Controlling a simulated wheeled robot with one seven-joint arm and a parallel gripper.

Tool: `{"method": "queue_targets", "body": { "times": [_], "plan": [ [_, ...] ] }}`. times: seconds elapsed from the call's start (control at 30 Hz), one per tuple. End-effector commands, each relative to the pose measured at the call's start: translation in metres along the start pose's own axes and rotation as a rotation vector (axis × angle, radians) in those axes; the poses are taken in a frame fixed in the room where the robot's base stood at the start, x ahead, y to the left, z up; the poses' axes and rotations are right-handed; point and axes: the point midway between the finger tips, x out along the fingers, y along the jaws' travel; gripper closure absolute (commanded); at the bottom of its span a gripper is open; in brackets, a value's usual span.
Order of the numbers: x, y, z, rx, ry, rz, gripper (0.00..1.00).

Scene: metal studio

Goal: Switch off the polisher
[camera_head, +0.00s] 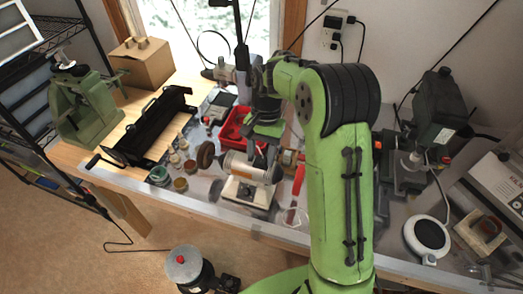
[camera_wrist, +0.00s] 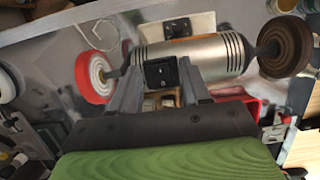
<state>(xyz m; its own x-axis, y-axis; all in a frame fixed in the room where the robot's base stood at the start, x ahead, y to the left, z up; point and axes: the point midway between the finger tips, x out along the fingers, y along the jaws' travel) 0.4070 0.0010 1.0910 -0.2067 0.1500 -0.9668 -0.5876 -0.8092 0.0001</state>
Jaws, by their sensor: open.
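The polisher (camera_head: 243,168) stands on the bench in the head view, with a silver body, a brown wheel at its left and a red-and-white one at its right. In the wrist view the polisher (camera_wrist: 215,58) fills the top, its red-and-white wheel (camera_wrist: 95,78) at left and brown wheel (camera_wrist: 285,45) at right. A black rocker switch (camera_wrist: 161,72) is on its body. My gripper (camera_wrist: 160,80) is open and empty, its fingertips on either side of the switch in this view. I cannot tell whether they touch the body. In the head view my gripper (camera_head: 264,153) is just above the polisher.
A red bin (camera_head: 233,127) is behind the polisher. Small jars (camera_head: 160,175) stand to its left, beside a black metal bender (camera_head: 150,125). A green drill press (camera_head: 440,115) and a round white plate (camera_head: 428,236) are at the right. The bench is crowded.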

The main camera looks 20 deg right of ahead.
Motion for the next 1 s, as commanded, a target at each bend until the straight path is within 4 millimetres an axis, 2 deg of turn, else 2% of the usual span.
{"method": "queue_targets", "body": {
  "times": [0.07,0.17,0.4,0.6,0.73,1.0],
  "plan": [
    [-0.006,0.0,0.0,0.0,0.002,-0.002,0.53],
    [-0.025,0.0,0.0,0.0,0.004,-0.003,0.53],
    [-0.095,-0.001,0.0,0.0,0.005,-0.004,0.53],
    [-0.143,-0.001,0.0,0.0,0.003,-0.003,0.53],
    [-0.156,0.0,0.0,-0.001,0.001,-0.001,0.53],
    [-0.157,0.0,0.0,0.0,0.0,0.0,0.53]
  ]
}}
